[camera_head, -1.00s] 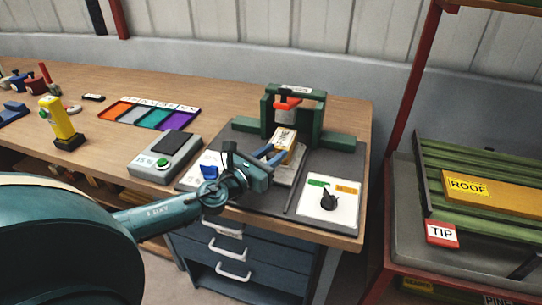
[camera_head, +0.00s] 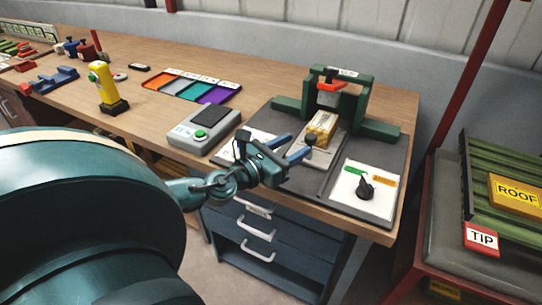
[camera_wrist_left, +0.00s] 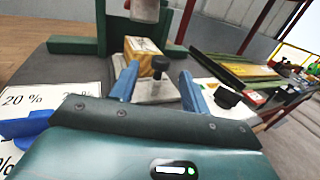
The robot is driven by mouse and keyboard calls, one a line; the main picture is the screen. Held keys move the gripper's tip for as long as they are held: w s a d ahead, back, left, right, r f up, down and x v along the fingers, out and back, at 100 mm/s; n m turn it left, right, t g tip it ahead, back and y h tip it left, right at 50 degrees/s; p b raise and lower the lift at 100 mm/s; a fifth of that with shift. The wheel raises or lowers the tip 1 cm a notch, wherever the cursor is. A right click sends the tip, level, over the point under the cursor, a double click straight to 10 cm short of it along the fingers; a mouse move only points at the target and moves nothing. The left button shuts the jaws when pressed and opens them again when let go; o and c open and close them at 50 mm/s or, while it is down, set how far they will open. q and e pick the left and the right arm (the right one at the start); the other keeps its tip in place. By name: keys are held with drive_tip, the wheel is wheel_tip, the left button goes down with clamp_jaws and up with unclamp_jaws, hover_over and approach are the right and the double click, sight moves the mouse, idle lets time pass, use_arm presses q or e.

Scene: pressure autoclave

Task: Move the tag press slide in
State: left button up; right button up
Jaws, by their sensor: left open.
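The tag press (camera_head: 338,95) is a green frame with a red part at the back of a dark mat. Its slide, a pale plate (camera_head: 298,158), lies in front of the frame and carries a yellow block (camera_head: 321,128). A black knob (camera_head: 309,141) stands at the slide's near end. My left gripper (camera_head: 291,148) is open, its blue fingers close to the knob. In the left wrist view the knob (camera_wrist_left: 160,64) appears between the spread fingertips (camera_wrist_left: 158,82), with the block (camera_wrist_left: 146,58) behind it; contact cannot be told. My right gripper is out of view.
A white panel with a black dial (camera_head: 366,188) lies right of the slide. A grey device with a green button (camera_head: 203,131) and a coloured tray (camera_head: 190,87) are to the left. A rack with a TIP label (camera_head: 481,239) stands beyond the bench's right edge.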

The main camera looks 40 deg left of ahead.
use_arm(q)
drive_tip(key=s, duration=0.4)
drive_tip(key=shift+s+a+b, duration=0.2)
drive_tip(key=shift+a+b, duration=0.1)
drive_tip(key=shift+b, duration=0.1)
drive_tip(key=shift+s+a, duration=0.15)
drive_tip(key=shift+s, duration=0.85)
